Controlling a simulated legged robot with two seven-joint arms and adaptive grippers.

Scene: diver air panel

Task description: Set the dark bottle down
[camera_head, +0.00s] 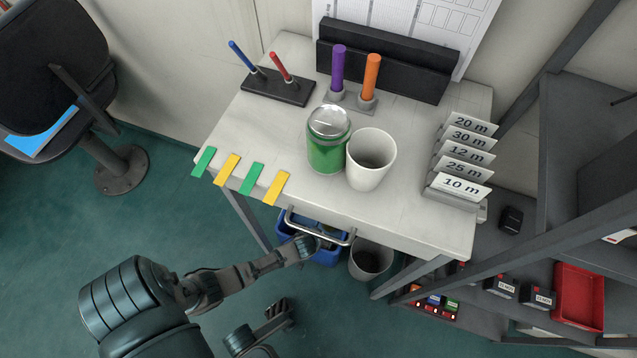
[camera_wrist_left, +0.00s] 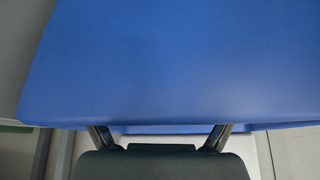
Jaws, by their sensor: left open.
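I cannot make out a dark bottle in either view. My left gripper (camera_head: 308,243) reaches in at the blue bin (camera_head: 326,257) below the table's front edge, near the metal handle bar (camera_head: 320,227). In the left wrist view a blue surface (camera_wrist_left: 180,65) fills most of the picture, close in front. The left fingers (camera_wrist_left: 160,137) stand apart there, with a dark grey shape below them that I cannot identify. Nothing is clearly seen between them. My right gripper is not recognisable in view.
On the white table (camera_head: 410,215) stand a green can (camera_head: 328,150), a white cup (camera_head: 370,165), a pen stand (camera_head: 278,88) and a depth-card rack (camera_head: 455,190). A grey bin (camera_head: 371,262) stands beside the blue one. The table's right front is clear.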

